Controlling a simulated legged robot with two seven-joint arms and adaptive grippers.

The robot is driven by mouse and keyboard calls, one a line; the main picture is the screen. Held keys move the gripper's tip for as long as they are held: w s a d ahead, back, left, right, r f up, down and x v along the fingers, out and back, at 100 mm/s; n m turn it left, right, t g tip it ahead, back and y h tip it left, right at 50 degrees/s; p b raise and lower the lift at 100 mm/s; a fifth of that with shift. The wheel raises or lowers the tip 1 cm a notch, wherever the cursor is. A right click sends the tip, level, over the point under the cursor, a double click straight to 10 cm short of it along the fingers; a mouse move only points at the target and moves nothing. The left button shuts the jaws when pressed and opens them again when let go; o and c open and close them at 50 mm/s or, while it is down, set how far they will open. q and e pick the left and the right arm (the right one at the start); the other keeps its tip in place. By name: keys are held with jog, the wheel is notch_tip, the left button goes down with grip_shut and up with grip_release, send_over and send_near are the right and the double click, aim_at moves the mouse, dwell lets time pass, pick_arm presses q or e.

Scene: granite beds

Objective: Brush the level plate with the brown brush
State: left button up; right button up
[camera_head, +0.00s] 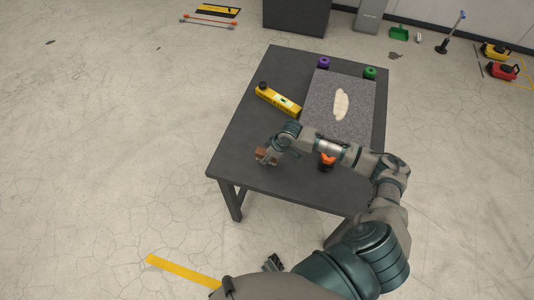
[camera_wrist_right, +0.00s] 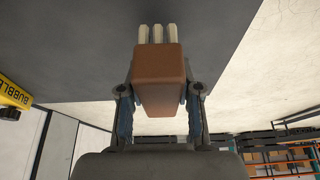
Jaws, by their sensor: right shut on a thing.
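The granite plate (camera_head: 356,92) is a grey speckled slab on the dark table, with a pale elongated patch (camera_head: 341,105) on its top. My right gripper (camera_head: 268,158) is over the left front part of the table, away from the plate. It is shut on the brown brush (camera_wrist_right: 160,80), a brown block with pale bristle tufts (camera_wrist_right: 157,34) at its far end in the right wrist view. In the head view the brush is small and partly covered by the gripper. My left gripper (camera_head: 273,263) seems to show as a dark shape at the bottom; its fingers are unclear.
A yellow bubble level (camera_head: 278,100) lies on the table (camera_head: 252,125) left of the plate. A purple knob (camera_head: 324,63), a green knob (camera_head: 370,72) and an orange knob (camera_head: 327,160) stand at the plate's corners. My right arm hides the plate's near edge.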

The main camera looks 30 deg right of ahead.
aim_at(267, 166)
jog(key=shift+f+b, duration=0.5)
jog(key=shift+f, duration=1.35)
jog(key=o, duration=0.6)
jog(key=shift+f, duration=0.2)
jog(key=o, duration=0.5)
jog(key=shift+r, duration=0.1)
jog(key=shift+p, duration=0.5)
grip_shut()
